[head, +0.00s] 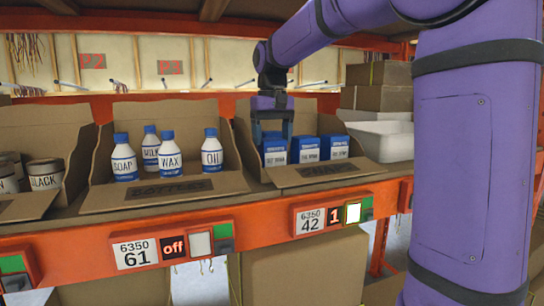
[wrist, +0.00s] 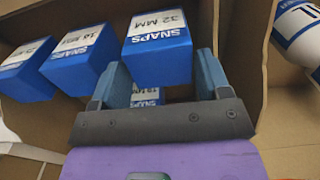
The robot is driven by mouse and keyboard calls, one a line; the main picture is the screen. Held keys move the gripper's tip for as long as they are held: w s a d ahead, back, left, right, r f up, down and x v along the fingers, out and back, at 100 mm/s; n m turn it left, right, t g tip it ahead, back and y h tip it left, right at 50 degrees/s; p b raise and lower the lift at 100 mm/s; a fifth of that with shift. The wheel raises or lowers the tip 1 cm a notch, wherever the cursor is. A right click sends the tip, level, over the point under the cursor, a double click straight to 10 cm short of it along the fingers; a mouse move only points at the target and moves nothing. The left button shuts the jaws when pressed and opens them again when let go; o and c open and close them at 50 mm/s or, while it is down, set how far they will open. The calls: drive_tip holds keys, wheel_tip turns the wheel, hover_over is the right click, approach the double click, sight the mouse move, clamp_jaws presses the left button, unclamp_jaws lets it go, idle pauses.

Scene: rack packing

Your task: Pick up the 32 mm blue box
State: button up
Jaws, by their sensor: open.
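The 32 mm blue box (wrist: 158,45) has a white label reading "SNAPS 32 MM" and shows upper middle in the wrist view. In the head view it appears to be the leftmost blue box (head: 275,155) in its cardboard bin (head: 318,176). My gripper (head: 273,130) is open above that box, pointing down. In the wrist view its two fingers (wrist: 161,70) stand to either side of the box's near edge, with nothing visibly gripped. Whether the fingers touch the box cannot be told. Part of another labelled blue box (wrist: 147,97) shows between the fingers.
Other blue boxes (head: 305,150) (head: 335,148) stand close on the right in the head view. A bin of bottles (head: 165,190) is on the left, and a white tray (head: 385,140) is on the right. The orange shelf edge (head: 265,228) carries a lit display (head: 333,215) reading 1.

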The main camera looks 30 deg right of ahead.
drive_tip(key=shift+f, duration=0.9)
drive_tip(key=c, duration=0.6)
drive_tip(key=shift+c, duration=0.2)
drive_tip(key=shift+r, duration=0.2)
